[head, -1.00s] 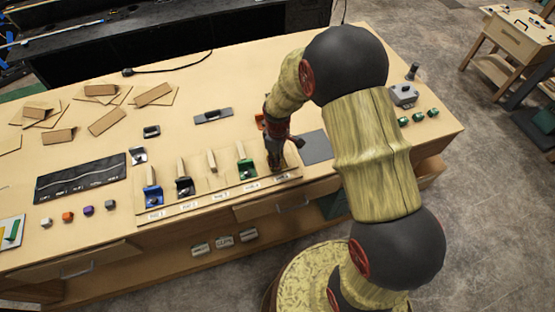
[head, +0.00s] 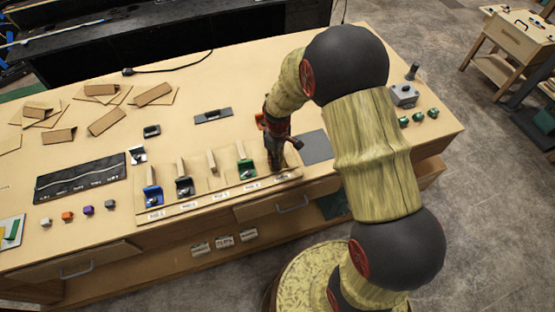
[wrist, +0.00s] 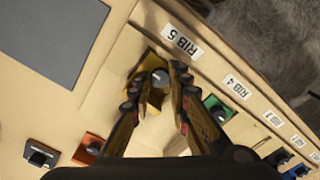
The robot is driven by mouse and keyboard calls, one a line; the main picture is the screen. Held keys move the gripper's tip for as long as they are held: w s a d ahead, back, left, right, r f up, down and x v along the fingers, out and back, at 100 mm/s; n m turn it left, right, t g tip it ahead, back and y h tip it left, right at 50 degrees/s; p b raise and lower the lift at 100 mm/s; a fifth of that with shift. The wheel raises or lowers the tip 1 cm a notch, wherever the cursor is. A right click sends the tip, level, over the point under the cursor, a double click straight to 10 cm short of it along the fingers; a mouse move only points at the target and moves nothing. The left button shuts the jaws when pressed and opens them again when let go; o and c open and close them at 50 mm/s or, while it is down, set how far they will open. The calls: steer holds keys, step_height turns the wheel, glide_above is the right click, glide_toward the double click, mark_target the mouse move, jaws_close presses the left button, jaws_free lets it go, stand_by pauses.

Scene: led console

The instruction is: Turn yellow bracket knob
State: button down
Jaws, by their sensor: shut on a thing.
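The yellow bracket (wrist: 153,92) stands by the label RIB 5 in the wrist view, with a round grey-topped knob (wrist: 160,78) on it. My gripper (wrist: 160,76) points down over it, with one finger on each side of the knob, and is shut on the knob. The fingers cover parts of the bracket. In the head view my gripper (head: 276,161) is at the right end of the row of brackets, where it and my arm mostly hide the yellow bracket.
A green bracket (head: 245,168) is beside it at RIB 4, with black (head: 184,186) and blue (head: 153,196) ones farther left. A grey mat (head: 316,147) lies to the right. Orange (wrist: 88,149) and black (wrist: 40,155) fixtures stand nearby in the wrist view.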

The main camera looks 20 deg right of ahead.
steer(key=m, duration=0.5)
steer(key=shift+b, duration=0.3)
steer(key=m, duration=0.5)
steer(key=shift+m, duration=0.4)
steer(key=shift+w+r, duration=0.1)
steer(key=c, duration=1.9)
jaws_free()
step_height(320, 180, up, 12)
steer(key=shift+f, duration=0.1)
